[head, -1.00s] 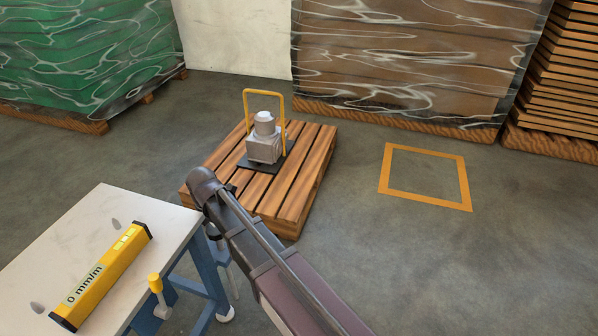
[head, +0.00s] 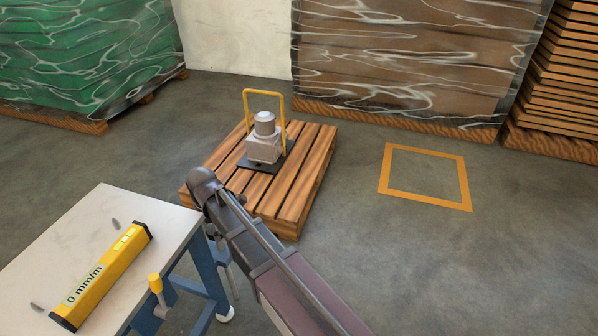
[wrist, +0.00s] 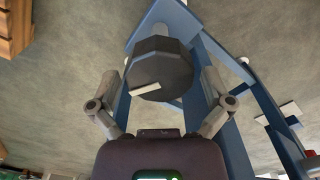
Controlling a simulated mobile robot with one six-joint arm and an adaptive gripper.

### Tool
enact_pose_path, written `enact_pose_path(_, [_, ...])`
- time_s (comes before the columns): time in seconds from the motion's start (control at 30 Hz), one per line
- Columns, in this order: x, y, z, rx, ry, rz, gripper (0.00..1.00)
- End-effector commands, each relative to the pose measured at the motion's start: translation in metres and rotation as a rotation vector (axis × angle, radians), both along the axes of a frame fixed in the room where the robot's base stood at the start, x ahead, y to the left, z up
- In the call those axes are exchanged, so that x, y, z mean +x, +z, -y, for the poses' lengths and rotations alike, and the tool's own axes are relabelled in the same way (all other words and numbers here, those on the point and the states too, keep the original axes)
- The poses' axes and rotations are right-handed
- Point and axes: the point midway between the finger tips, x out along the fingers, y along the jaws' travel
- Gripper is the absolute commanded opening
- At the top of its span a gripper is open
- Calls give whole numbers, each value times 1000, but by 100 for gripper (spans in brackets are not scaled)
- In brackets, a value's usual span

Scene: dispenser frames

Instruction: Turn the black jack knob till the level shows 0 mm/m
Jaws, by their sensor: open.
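The yellow level (head: 101,278) lies on the white tabletop (head: 60,235), and its display reads 0 mm/m in the head view. The black jack knob (wrist: 160,62), many-sided with a white mark on its face, shows in the wrist view. My gripper (wrist: 161,82) is open, with one finger left and one right of the knob. A gap shows between each finger and the knob, so they look apart from it. In the head view the knob and my fingers are hidden behind my arm and the table.
The table has blue legs (head: 208,275) close to my gripper. A yellow-topped part (head: 155,283) stands at the table's right edge. A wooden pallet (head: 312,165) with a grey machine (head: 264,142) and yellow handle stands behind. The floor around the yellow square (head: 466,190) is clear.

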Motion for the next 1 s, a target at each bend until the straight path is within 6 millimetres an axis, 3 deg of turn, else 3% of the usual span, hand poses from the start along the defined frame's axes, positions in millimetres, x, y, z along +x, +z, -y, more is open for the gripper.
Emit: enact_pose_path(1.0, [0,0,0,0,-682,0,100])
